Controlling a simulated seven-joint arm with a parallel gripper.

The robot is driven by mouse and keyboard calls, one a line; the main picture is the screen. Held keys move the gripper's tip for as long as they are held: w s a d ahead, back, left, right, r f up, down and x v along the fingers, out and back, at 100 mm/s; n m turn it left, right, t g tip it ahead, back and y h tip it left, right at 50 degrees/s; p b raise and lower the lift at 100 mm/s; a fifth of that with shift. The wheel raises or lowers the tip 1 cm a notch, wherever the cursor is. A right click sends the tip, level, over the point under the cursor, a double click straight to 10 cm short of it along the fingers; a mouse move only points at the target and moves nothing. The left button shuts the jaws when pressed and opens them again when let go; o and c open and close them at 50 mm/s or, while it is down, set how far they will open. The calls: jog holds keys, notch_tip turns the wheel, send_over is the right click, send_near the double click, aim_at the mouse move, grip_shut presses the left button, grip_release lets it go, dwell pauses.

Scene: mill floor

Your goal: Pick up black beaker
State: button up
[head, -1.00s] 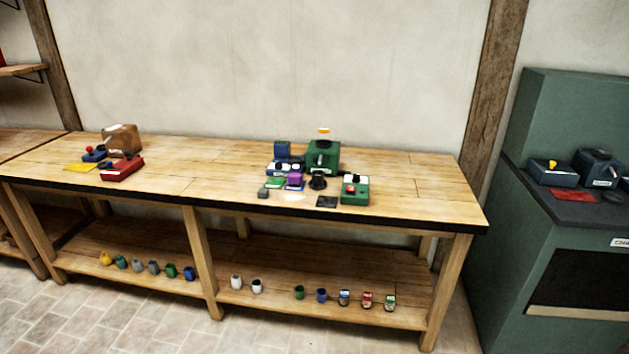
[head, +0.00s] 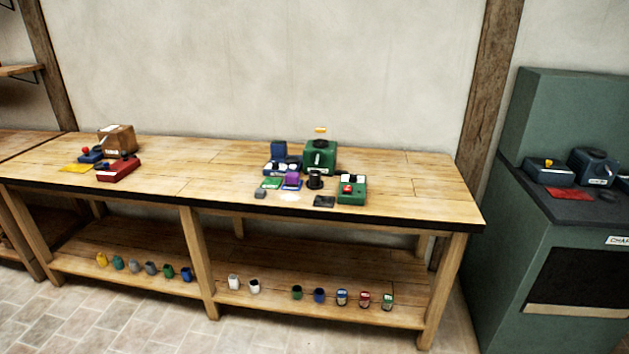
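A small black vessel (head: 315,181), which looks like the black beaker, stands on the wooden workbench (head: 418,190). It is just in front of the green machine (head: 319,156) and left of a green box with a red button (head: 352,190). It seems upright, but it is too small to see its opening clearly. A dark flat pad (head: 324,202) lies in front of it. My gripper is not in view.
Blue, purple and green items (head: 282,166) crowd the left side of the vessel. A red device (head: 118,168) and a brown box (head: 117,139) stand at the bench's left. The bench between the groups is clear. Several cups (head: 234,282) line the lower shelf. A green cabinet (head: 500,270) stands at right.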

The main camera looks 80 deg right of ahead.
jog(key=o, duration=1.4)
